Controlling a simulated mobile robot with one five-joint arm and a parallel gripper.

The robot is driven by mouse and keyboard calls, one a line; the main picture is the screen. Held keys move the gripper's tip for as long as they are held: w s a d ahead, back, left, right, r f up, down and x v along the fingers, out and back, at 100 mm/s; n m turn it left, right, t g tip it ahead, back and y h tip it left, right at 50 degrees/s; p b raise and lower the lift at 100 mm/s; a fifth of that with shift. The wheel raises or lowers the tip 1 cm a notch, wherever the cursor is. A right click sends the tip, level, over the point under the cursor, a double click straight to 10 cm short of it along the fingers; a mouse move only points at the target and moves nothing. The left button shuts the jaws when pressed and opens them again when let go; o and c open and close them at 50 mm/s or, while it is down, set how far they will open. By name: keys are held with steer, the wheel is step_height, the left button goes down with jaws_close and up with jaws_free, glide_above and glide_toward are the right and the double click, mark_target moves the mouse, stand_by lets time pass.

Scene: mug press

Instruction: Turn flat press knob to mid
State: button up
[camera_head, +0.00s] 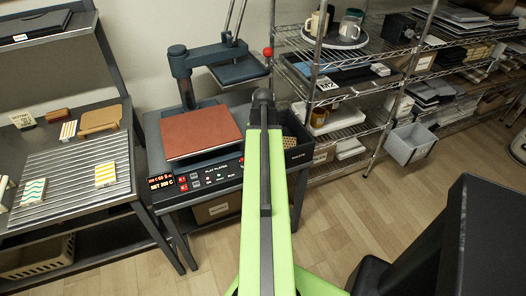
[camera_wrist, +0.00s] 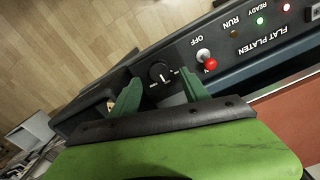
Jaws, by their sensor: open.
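The black round knob (camera_wrist: 160,72) sits on the dark control panel of the flat press in the wrist view. It has a pale pointer mark, and the small labels around it are too small to read. My gripper (camera_wrist: 160,79) is open, with one green fingertip on each side of the knob's near edge. I cannot tell whether either finger touches it. In the head view the press (camera_head: 202,133) has a red-brown platen, and my green arm hides the knob and my gripper.
A red-tipped toggle switch (camera_wrist: 208,61) stands close beside the right finger, under "OFF". A lit display (camera_head: 162,183) is on the panel's left. A black bin (camera_head: 298,150) is right of the press. A slatted table (camera_head: 75,165) stands left, wire shelves (camera_head: 350,90) right.

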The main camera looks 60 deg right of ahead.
step_height(320, 180, up, 14)
steer(key=p, duration=1.2)
steer(key=shift+f, duration=0.15)
